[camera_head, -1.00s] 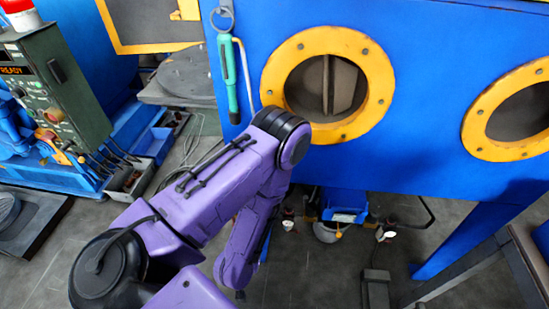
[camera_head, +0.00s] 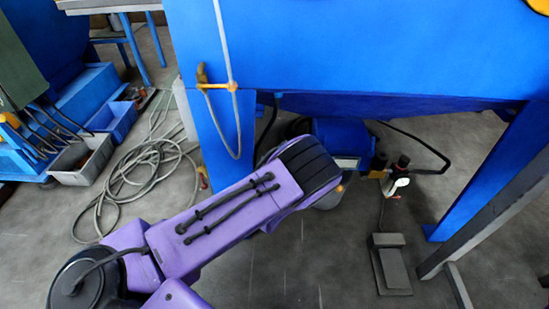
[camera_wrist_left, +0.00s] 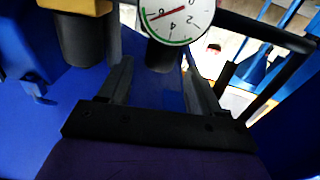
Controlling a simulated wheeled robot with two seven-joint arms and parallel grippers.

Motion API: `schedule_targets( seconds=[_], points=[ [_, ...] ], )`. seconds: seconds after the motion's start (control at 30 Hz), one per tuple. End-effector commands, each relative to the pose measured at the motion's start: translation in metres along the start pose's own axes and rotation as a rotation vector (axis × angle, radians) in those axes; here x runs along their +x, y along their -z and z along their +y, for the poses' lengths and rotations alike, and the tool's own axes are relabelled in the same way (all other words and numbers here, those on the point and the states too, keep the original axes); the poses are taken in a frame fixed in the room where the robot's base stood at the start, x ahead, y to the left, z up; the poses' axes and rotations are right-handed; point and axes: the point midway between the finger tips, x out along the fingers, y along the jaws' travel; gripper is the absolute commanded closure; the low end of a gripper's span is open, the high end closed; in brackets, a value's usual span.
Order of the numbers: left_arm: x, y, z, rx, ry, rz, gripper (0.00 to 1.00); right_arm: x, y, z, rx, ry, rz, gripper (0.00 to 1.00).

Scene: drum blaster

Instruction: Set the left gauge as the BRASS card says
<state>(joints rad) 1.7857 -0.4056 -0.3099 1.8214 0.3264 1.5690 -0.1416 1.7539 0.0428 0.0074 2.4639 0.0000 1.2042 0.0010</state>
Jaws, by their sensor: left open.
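In the left wrist view a round white gauge (camera_wrist_left: 180,14) shows at the top, cut off by the edge. It has a green arc, a red needle and numerals that look upside down. A dark cylinder (camera_wrist_left: 165,53) lies below the dial, between the finger directions; I cannot tell if it is a knob. My left gripper (camera_wrist_left: 157,72) is open, its fingers apart and nothing visibly held. In the head view my purple left arm reaches toward the cabinet's underside and its gripper is hidden. No BRASS card is in view. My right gripper is not in view.
A blue cabinet (camera_head: 350,45) stands over the arm, with a leg (camera_head: 490,170) at the right. A hose (camera_head: 225,80) hangs at its front. A pedal (camera_head: 388,265) and coiled cable (camera_head: 135,185) lie on the floor. A yellow block (camera_wrist_left: 75,5) is near the left finger.

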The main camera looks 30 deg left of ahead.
Motion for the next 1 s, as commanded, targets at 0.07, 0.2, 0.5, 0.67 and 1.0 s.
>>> schedule_targets(
  seconds=[0.07, 0.2, 0.5, 0.67, 1.0],
  points=[
    [0.019, -0.005, 0.000, -0.001, 0.000, 0.003, 0.36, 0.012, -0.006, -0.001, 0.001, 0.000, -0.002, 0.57],
    [0.045, -0.005, 0.000, 0.001, -0.001, 0.000, 0.36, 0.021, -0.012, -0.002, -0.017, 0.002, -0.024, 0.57],
    [0.062, -0.001, 0.000, 0.001, 0.000, -0.004, 0.36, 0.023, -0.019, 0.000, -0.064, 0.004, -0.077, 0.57],
    [0.062, -0.001, 0.000, 0.001, 0.000, -0.004, 0.49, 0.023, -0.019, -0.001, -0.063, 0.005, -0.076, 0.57],
    [0.061, -0.001, -0.001, 0.000, 0.010, -0.003, 0.88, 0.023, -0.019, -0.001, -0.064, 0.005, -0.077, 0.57]
  ],
)
